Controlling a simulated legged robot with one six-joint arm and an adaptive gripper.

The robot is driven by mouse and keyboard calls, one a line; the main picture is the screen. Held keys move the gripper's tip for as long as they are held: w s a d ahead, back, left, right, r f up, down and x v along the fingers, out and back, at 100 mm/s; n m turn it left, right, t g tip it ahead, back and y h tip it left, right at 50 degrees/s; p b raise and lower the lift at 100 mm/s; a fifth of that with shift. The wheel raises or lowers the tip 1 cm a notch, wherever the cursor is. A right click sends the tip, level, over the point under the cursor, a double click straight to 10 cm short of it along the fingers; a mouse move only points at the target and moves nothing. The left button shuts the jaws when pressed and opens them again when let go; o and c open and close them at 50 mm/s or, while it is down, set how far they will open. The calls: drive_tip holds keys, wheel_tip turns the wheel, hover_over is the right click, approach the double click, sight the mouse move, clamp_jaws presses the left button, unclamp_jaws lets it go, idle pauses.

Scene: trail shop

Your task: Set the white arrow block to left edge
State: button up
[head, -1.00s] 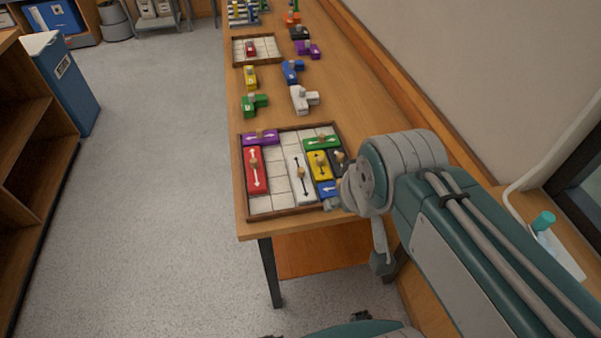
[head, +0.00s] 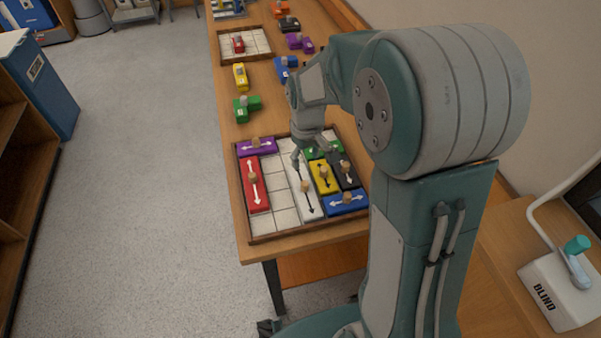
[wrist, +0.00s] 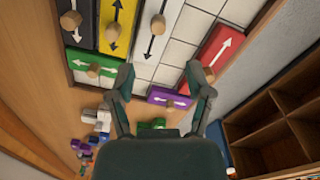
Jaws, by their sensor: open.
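The white arrow block (head: 309,204) lies lengthwise in the framed tray (head: 242,208), with a wooden knob on top. It is right of the red arrow block (head: 255,194), with an empty grid column between them, and left of the yellow arrow block (head: 323,185). My gripper (head: 311,158) is open and empty above the white block's far end, which it partly hides. In the wrist view my gripper (wrist: 160,80) has its fingers spread, and the white block (wrist: 155,45) with its knob lies beyond the fingertips.
A purple block (head: 257,146) fills the tray's far left corner. Green (head: 316,153), black (head: 347,177) and blue (head: 347,202) blocks occupy the right side. Free cells show below the red block. Loose pieces, including a green one (head: 246,110), lie on the table behind.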

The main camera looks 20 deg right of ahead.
sight(304, 183)
drive_tip(key=shift+w+f, duration=0.55)
drive_tip(key=shift+f, duration=0.2)
wheel_tip(304, 183, down, 11)
drive_tip(key=shift+r, duration=0.2)
clamp_jaws()
